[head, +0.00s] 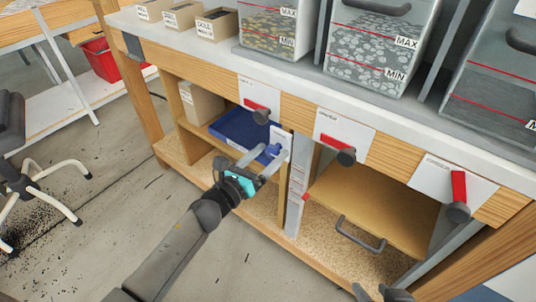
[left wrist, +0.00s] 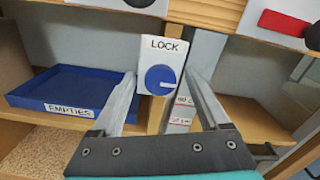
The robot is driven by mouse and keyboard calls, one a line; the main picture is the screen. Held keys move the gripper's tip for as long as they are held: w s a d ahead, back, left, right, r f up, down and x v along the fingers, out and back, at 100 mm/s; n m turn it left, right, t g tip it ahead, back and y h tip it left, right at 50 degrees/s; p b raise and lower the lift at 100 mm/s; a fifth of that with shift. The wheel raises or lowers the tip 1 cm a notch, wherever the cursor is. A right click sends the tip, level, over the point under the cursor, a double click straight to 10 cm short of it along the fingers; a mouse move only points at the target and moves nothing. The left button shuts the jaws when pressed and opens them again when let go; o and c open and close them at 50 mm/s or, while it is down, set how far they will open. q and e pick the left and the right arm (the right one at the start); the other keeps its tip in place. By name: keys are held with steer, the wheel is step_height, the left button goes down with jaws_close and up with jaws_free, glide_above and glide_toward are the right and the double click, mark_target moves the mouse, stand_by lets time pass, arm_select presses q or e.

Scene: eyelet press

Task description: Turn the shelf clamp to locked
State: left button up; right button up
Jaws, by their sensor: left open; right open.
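The shelf clamp is a white box marked LOCK (left wrist: 163,52) with a round blue knob (left wrist: 160,80), fixed on the post in the bench. The knob's white mark points to the right in the left wrist view, while the word LOCK is above it. In the head view the blue knob (head: 272,150) is partly behind my fingers. My left gripper (head: 264,160) is open in front of the clamp, its fingers on either side of the knob in the left wrist view. I cannot tell whether they touch it. My right gripper (head: 380,293) is partly visible at the bottom edge, open and empty.
A blue tray labelled EMPTIES (left wrist: 62,92) sits left of the clamp. A wooden shelf with a grey handle (head: 360,236) is to the right. Red-handled levers (head: 459,192) line the bench front above. Clear bins (head: 375,45) stand on the bench top.

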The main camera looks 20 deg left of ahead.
arm_select(q)
jaws_close()
stand_by(0.6)
